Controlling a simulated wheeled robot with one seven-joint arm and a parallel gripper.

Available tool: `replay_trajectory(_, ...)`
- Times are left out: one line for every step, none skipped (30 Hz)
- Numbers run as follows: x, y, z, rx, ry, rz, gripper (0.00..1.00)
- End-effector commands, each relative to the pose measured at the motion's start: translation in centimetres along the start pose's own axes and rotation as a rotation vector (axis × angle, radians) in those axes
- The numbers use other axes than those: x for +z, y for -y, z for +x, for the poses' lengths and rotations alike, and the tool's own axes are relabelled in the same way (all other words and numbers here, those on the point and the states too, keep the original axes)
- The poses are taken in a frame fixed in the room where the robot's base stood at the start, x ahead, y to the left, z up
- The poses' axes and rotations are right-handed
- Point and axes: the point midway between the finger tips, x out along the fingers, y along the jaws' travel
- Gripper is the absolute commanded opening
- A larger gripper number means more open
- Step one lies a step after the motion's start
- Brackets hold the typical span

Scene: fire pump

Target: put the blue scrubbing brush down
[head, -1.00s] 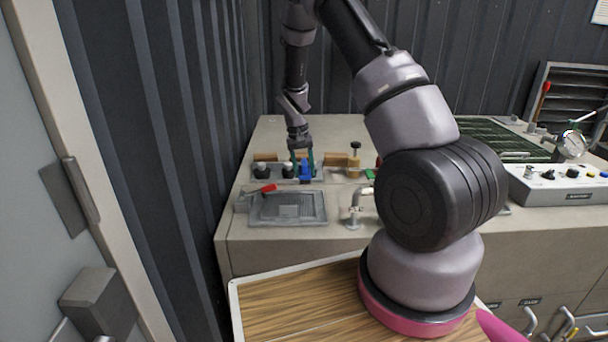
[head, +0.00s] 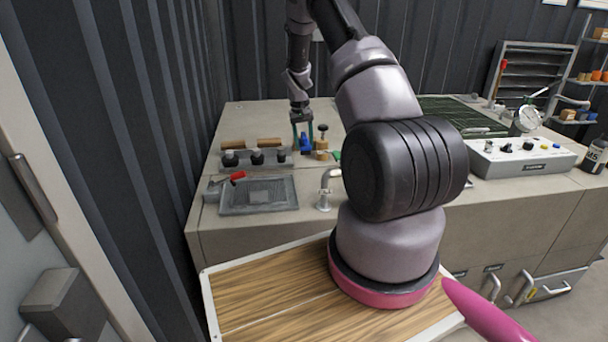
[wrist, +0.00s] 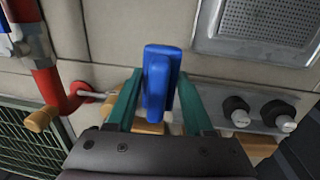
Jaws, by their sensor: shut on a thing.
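The blue scrubbing brush (head: 305,144) is between the green fingers of my gripper (head: 303,138), over the left part of the grey-beige counter (head: 225,220). In the wrist view the brush (wrist: 160,82) shows as a blue block, and my gripper (wrist: 152,100) is shut on it. It is just right of the strip with black knobs and left of a brass fitting (head: 321,148) in the head view. I cannot tell whether the brush touches the counter. My fingers hide part of its sides.
A grey strip with black-and-white knobs (wrist: 262,118) and a grey tray (head: 258,196) lie close by. A red pipe (wrist: 47,85) is at the left in the wrist view. A metal tap (head: 325,188) stands at the front edge. Bare counter lies between the tray and the knob strip.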

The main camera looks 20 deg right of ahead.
Motion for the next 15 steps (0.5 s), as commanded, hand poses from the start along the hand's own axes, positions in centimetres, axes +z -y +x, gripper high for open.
replay_trajectory(-0.3, -0.5, 0.4, -0.002, 0.0, 0.002, 0.0)
replay_trajectory(-0.4, -0.6, 0.8, -0.003, 0.002, 0.001, 0.0)
replay_trajectory(-0.4, -0.7, 1.4, -0.003, 0.003, -0.001, 0.0)
replay_trajectory(-0.4, -0.7, 2.0, -0.003, 0.003, -0.002, 0.0)
replay_trajectory(-0.4, -0.6, 2.6, -0.003, 0.004, -0.002, 0.0)
replay_trajectory(-0.4, -0.5, 3.4, -0.003, 0.004, -0.002, 0.0)
replay_trajectory(-0.4, -0.5, 3.9, -0.003, 0.002, -0.003, 0.0)
replay_trajectory(-0.4, -0.4, 4.5, -0.003, 0.003, -0.002, 0.0)
replay_trajectory(-0.4, -0.4, 5.1, -0.003, 0.002, -0.002, 0.0)
replay_trajectory(-0.5, -0.3, 5.4, -0.003, 0.001, -0.002, 0.0)
replay_trajectory(-0.5, -0.3, 5.7, -0.003, 0.0, -0.001, 0.0)
replay_trajectory(-0.5, -0.2, 6.1, -0.003, 0.0, -0.001, 0.0)
replay_trajectory(-0.5, -0.2, 6.2, -0.003, 0.0, 0.0, 0.0)
replay_trajectory(-0.5, -0.2, 6.4, -0.003, 0.0, 0.0, 0.0)
replay_trajectory(-0.5, -0.2, 6.7, -0.003, 0.0, 0.0, 0.0)
